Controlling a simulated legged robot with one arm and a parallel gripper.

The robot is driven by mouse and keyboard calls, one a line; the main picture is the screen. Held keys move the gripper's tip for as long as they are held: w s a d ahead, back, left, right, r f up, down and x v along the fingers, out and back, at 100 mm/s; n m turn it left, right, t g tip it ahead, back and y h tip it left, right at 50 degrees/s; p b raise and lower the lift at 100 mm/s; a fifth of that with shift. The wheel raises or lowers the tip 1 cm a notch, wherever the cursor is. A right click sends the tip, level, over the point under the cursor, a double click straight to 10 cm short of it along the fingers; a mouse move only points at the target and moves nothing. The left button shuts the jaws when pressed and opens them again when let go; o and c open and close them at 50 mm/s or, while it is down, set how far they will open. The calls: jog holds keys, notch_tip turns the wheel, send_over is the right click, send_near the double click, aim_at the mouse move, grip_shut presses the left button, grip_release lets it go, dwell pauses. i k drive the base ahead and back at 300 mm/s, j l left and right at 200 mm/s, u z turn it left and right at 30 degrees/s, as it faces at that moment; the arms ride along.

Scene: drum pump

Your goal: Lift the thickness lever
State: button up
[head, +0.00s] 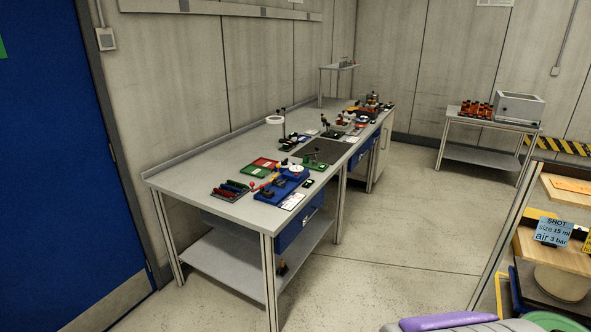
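The thickness lever cannot be made out for certain at this distance. A long grey workbench (190,177) stands along the left wall with several small devices on it. Near its front end is a blue device (271,196) with a white round part on top. A small lever with a red ball end (252,184) is beside it, over or near the red and green trays. Further back, several small black upright parts stand on the bench, too small to tell apart.
A grey side table (467,156) with orange-red items and a grey box stands at the back right. A wooden shelf unit (560,246) with a blue sign is close on the right. A blue door (55,150) is at left. The floor (390,230) between is clear.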

aim_at(316, 149)
jog(key=i+j+z, duration=0.1)
jog(key=i, duration=0.85)
jog(key=i+z, duration=0.2)
jog(key=i, duration=0.3)
jog(key=i+z, duration=0.2)
jog(key=i, duration=0.35)
jog(key=i+j+z, duration=0.15)
jog(key=i, duration=0.35)
jog(key=i+j+z, duration=0.2)
jog(key=i, duration=0.35)
